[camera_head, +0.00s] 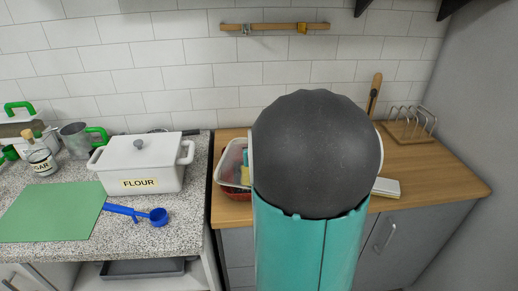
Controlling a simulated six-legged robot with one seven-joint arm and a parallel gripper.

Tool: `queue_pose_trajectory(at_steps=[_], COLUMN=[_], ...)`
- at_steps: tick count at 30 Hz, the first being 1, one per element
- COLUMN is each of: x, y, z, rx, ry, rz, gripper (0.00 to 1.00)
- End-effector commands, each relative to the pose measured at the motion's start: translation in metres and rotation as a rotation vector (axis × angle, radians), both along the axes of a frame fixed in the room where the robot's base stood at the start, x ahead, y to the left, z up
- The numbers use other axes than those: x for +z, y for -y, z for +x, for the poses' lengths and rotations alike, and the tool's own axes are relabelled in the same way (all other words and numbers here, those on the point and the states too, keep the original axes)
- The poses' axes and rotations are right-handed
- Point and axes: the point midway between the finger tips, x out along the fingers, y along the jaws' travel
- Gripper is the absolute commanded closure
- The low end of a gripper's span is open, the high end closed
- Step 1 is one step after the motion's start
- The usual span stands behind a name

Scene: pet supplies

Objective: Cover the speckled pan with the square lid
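I cannot clearly make out a speckled pan. A light, lid-like piece with a green handle (18,112) is cut off at the far left edge; I cannot tell whether it is the square lid. A white lidded box marked FLOUR (140,165) stands on the left counter, with a grey knob on top. My gripper is not in view. My arm's dark and teal link fills the middle right and hides part of the wooden counter.
The speckled counter (185,215) holds a green mat (50,212), a blue measuring scoop (158,216), a grey mug (76,140) and a sugar jar (40,158). The wooden counter (440,178) holds a plastic tub (232,165) and a rack (408,125). A dark tray (140,268) lies below.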

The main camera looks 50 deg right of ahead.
Motion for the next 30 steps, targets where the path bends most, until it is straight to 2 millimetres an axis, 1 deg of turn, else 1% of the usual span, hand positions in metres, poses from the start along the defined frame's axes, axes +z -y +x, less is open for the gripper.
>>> queue_pose_trajectory(at_steps=[9,30], x=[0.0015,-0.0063], y=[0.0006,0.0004], z=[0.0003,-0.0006], rx=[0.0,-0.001], ry=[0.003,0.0], rz=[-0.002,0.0], gripper=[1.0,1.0])
